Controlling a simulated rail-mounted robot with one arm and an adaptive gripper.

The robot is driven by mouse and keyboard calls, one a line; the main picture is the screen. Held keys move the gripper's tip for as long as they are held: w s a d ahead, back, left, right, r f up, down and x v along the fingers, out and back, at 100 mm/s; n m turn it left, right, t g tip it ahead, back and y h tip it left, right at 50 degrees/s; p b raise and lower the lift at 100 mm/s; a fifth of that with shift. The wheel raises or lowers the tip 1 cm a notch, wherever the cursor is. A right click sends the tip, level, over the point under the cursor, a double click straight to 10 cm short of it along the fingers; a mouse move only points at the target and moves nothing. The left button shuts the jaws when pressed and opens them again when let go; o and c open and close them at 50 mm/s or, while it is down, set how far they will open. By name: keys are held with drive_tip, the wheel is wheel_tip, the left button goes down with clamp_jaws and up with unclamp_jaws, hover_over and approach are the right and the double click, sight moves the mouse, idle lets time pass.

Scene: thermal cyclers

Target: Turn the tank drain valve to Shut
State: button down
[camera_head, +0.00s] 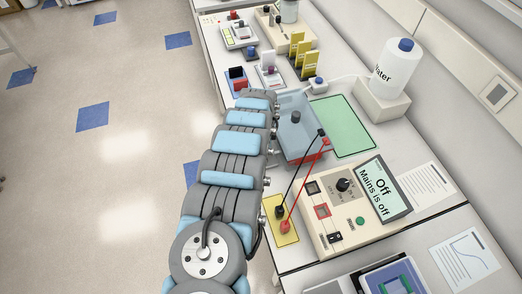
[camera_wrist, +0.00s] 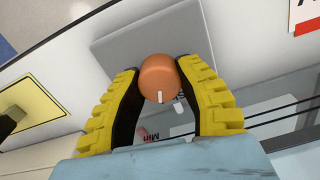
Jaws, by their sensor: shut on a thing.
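The drain valve is an orange round knob (camera_wrist: 157,72) in the middle of the wrist view, with a short white mark pointing toward the bottom of the picture. My gripper (camera_wrist: 160,80) has its yellow ridged fingers on both sides of the knob and is shut on it. Behind the knob is a grey panel (camera_wrist: 112,45). The bluish clear tank (camera_head: 293,100) stands on the bench in the head view, with red at its near end. The valve and my gripper are hidden behind my arm there. I see no readable Shut label.
A power supply (camera_head: 325,215) with a screen reading "Off / Mains is off" stands in front of the tank. Black and red leads run from a yellow pad (camera_head: 287,238) to the tank. A green mat (camera_head: 343,125) and a water bottle (camera_head: 395,68) are right of it.

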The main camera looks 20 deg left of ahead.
drive_tip(key=shift+d+f+n, duration=0.1)
drive_tip(key=shift+f+n, duration=0.05)
drive_tip(key=shift+n, duration=2.05)
drive_tip(key=shift+w, duration=0.1)
drive_tip(key=c, duration=0.6)
unclamp_jaws()
drive_tip(key=shift+w+d, duration=0.1)
drive_tip(key=shift+r, duration=6.1)
